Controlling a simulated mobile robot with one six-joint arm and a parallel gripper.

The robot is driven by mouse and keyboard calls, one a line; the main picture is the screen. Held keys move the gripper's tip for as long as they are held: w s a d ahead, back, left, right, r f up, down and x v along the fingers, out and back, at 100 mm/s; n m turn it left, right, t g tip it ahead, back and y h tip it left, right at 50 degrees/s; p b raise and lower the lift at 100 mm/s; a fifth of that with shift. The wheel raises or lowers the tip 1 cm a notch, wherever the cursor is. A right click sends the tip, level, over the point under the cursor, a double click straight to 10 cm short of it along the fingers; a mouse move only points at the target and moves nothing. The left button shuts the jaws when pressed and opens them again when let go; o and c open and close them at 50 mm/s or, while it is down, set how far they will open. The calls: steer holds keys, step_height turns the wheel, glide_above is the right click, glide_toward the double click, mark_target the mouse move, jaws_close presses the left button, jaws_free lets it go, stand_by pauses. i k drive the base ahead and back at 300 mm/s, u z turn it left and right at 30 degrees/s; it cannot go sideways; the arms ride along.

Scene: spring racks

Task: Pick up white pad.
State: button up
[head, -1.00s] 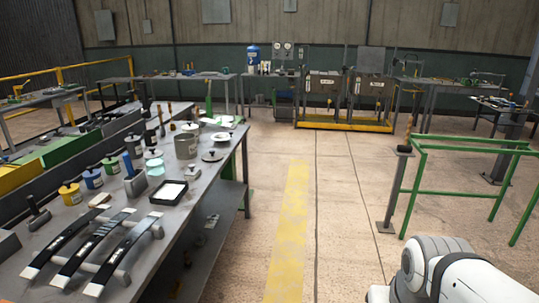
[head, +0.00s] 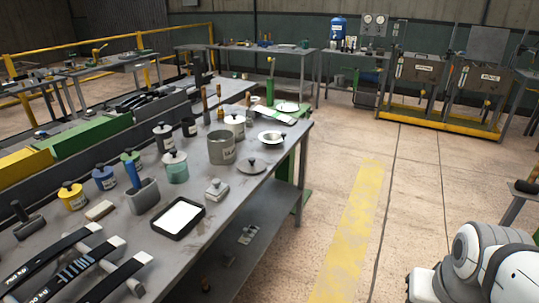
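A white pad (head: 181,217) lies flat in a shallow black tray (head: 155,232) on the grey metal workbench at left, near its right edge. My gripper is not in view. Only a white and grey part of my arm shows at the lower right, well apart from the bench. Nothing covers the pad.
Around the tray stand a small grey knobbed block (head: 216,190), a grey pot (head: 221,148), a round lid (head: 251,166), and several jars. Black-banded curved strips (head: 75,268) lie at the near left. Open floor with a yellow stripe (head: 348,230) runs right of the bench.

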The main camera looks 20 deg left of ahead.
mark_target(216, 193)
steer(key=u, duration=0.65)
steer(key=i, duration=1.75)
steer(key=u, duration=0.85)
steer(key=k, duration=0.8)
steer(key=u, duration=0.2)
steer(key=i, duration=0.9)
steer(key=z, duration=0.05)
